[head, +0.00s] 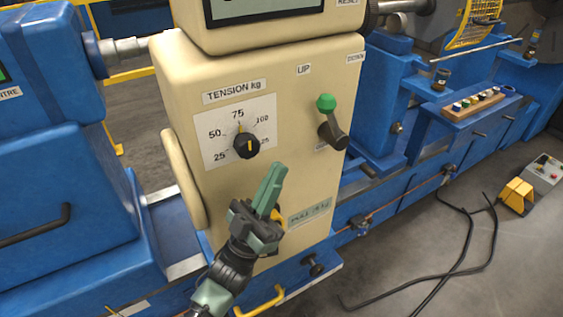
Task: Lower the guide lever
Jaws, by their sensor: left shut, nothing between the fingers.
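The guide lever has a green ball knob (326,102) and a dark arm and hub (332,134). It is on the right part of the cream machine housing's front. The knob points upward, below the "UP" label (304,70). A small label under the lever is partly hidden and unreadable. My left gripper (277,172) has green fingers pointing up, shut together and empty. In the picture it is below and left of the lever, apart from it, in front of the housing's lower part. My right gripper is not in view.
A black tension dial (246,145) on a white scale plate sits left of the lever. A plate marked "PULL" (310,212) is lower right of the gripper. A yellow handle (262,303) is near the bottom. Blue machine beds flank the housing. Black cable (462,262) lies on the floor.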

